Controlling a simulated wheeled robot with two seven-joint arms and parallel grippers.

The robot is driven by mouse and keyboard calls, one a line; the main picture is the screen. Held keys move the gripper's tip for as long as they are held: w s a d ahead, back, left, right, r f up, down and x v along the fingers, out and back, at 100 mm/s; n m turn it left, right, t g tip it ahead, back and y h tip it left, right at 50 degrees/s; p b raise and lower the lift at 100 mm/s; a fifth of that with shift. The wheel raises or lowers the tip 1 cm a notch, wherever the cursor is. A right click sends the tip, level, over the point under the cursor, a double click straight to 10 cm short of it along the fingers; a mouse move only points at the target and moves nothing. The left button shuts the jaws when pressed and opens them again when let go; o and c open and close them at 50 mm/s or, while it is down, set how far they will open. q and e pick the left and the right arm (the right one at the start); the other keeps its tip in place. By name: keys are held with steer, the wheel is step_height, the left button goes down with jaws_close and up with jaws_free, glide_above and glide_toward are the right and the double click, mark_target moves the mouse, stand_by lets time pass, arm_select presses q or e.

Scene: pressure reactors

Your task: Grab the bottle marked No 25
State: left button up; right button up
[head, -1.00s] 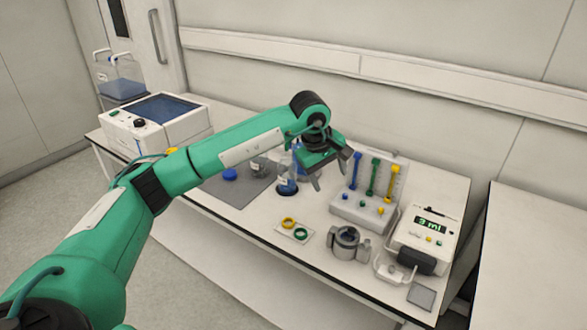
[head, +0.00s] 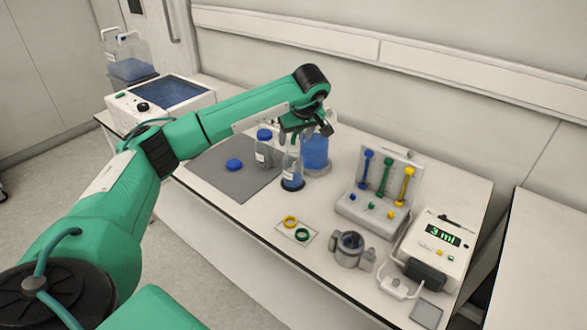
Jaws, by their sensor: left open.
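Several bottles stand on the white bench near my left gripper. A clear bottle with a blue cap (head: 264,152) and a white label stands on the grey mat. A slimmer bottle with a little blue liquid (head: 292,174) stands to its right on a dark base. A larger container of blue liquid (head: 315,155) stands behind that. The labels are too small to read, so I cannot tell which is No 25. My left gripper (head: 306,136) is open and empty, in front of the tops of the slimmer bottle and larger container, partly hiding them. My right gripper is not in view.
The grey mat (head: 222,178) carries a loose blue cap (head: 234,165). A small tray with yellow and green rings (head: 297,229), a metal clamp vessel (head: 349,248), a coloured tube rack (head: 376,205) and a "3 ml" device (head: 438,250) stand to the right. A white bath (head: 160,103) stands left.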

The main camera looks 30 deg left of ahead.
mark_target(294, 151)
arm_select(q)
steer(key=x, duration=0.4)
steer(key=shift+s+d+f+p, duration=0.15)
steer(key=shift+d+f+p, duration=0.15)
steer(key=shift+d+p, duration=0.1)
steer(key=shift+a+f, duration=0.2)
steer(key=shift+f, duration=0.25)
jaws_close()
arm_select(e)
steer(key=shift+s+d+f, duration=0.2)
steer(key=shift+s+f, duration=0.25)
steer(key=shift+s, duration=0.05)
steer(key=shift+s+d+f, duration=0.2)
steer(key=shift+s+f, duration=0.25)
arm_select(q)
steer(key=shift+r, duration=0.1)
steer(key=shift+r, duration=0.1)
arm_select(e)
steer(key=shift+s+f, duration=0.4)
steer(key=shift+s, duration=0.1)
